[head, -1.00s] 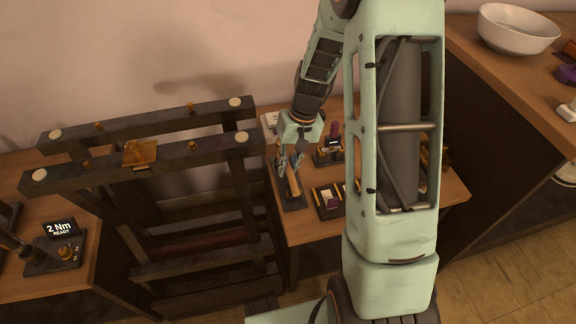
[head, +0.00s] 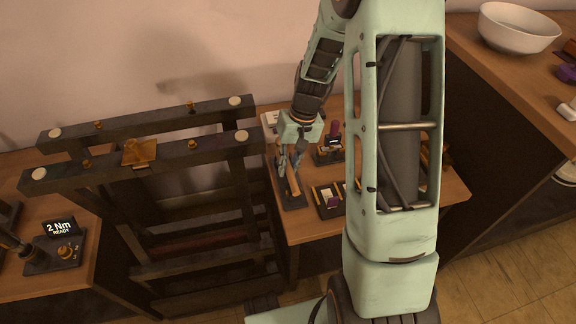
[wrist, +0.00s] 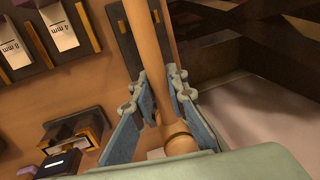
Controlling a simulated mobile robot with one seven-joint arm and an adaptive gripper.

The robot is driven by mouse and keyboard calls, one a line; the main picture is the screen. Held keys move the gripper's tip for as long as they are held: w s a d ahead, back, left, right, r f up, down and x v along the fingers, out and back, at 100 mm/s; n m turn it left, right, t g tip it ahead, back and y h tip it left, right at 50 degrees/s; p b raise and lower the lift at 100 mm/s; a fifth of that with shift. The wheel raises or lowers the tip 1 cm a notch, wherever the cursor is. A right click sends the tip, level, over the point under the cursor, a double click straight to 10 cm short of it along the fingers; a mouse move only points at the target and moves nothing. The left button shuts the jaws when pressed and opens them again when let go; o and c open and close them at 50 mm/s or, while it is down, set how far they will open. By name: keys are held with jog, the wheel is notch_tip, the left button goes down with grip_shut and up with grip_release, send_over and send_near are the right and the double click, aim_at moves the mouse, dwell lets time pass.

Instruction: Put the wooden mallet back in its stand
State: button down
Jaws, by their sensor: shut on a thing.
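The wooden mallet's pale handle (wrist: 150,45) runs up through the wrist view between the two blue-padded fingers of my gripper (wrist: 165,105). The fingers are shut on it, near a collar at the handle's lower end in that view. In the head view my gripper (head: 288,163) points down over the small table, and the mallet (head: 293,185) shows just below the fingers. A dark stand (head: 291,203) lies under the mallet; it also shows in the wrist view (wrist: 127,48) behind the handle. I cannot tell whether the mallet touches the stand. The mallet's head is not clearly visible.
A dark tray with labelled pieces (head: 327,205) sits right of the stand. A small device (head: 328,150) stands behind it. A dark wooden frame (head: 200,215) rises close on the left. A torque tester reading 2 Nm (head: 60,228) is at far left.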

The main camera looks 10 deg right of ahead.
jog(key=shift+f, duration=0.15)
jog(key=shift+f+b, duration=0.65)
jog(key=shift+f, duration=0.1)
jog(key=c, duration=1.8)
grip_release()
jog(key=shift+r, duration=0.1)
jog(key=r, duration=0.4)
jog(key=d+r, duration=0.1)
jog(key=r, duration=0.2)
jog(key=d+r, duration=0.1)
jog(key=r, duration=0.3)
jog(key=shift+w+d+r, duration=0.1)
jog(key=shift+d+r, duration=0.1)
jog(key=shift+r, duration=0.1)
